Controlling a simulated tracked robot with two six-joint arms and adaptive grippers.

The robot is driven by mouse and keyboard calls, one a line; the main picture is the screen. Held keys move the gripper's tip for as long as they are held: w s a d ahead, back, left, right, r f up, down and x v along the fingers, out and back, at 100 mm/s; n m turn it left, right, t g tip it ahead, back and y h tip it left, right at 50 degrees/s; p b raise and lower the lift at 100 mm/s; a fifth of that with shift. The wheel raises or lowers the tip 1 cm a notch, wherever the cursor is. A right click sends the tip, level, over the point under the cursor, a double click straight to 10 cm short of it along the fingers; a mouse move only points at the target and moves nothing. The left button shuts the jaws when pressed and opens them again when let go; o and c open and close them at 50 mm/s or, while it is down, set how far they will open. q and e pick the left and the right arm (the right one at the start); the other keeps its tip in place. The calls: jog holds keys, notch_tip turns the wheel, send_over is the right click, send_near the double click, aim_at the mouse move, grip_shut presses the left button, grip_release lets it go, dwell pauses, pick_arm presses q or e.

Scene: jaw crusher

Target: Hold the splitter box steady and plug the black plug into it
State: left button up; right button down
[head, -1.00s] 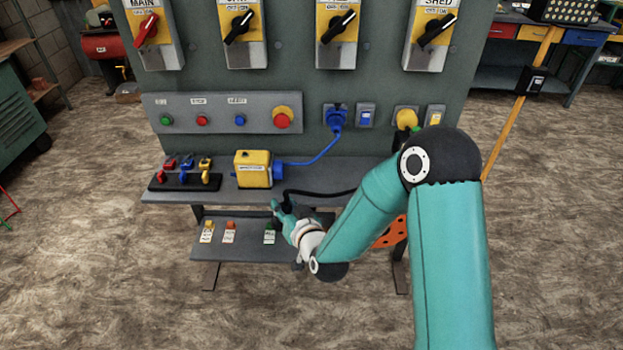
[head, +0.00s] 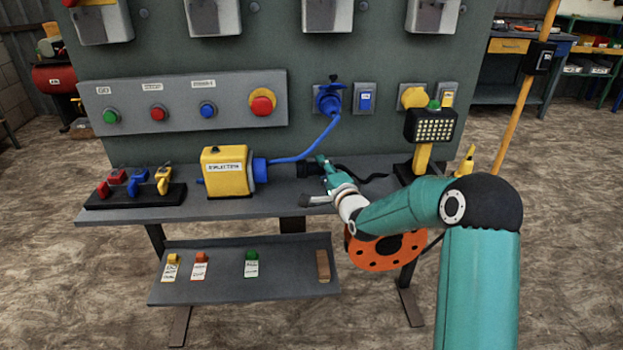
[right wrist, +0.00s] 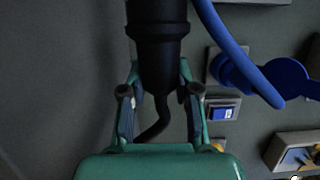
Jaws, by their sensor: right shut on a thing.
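The yellow splitter box (head: 222,180) stands on the grey shelf, with a blue plug (head: 260,169) on its right side. My right gripper (head: 322,172) is shut on the black plug (head: 305,170), to the right of the box and apart from it. In the right wrist view the black plug (right wrist: 157,45) extends forward from between the fingers of my right gripper (right wrist: 159,92), its cable trailing back. The plug lies roughly level, its front towards the box. My left gripper is not in view; nothing holds the box.
A blue cable (head: 312,146) arcs from the blue plug to a blue wall socket (head: 327,98). Red, blue and yellow padlock-like pieces sit on a black rack (head: 135,196) left of the box. An orange reel (head: 385,250) hangs below my right arm. A small lamp (head: 431,126) stands at right.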

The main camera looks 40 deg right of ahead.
aim_at(300, 175)
jog(key=shift+w+a, duration=0.15)
jog(key=shift+w, duration=0.05)
jog(key=shift+w+a, duration=0.15)
jog(key=shift+b, duration=0.5)
jog(key=shift+w+a+b, duration=0.25)
jog(key=shift+w+a, duration=0.25)
jog(key=shift+a, duration=0.3)
jog(key=shift+w+a+b, duration=0.25)
jog(key=shift+w+a, duration=0.25)
jog(key=shift+a, duration=0.35)
jog(key=shift+w+a+b, duration=0.25)
jog(key=shift+w+a, duration=0.25)
jog(key=shift+a, duration=0.3)
jog(key=shift+s, duration=0.1)
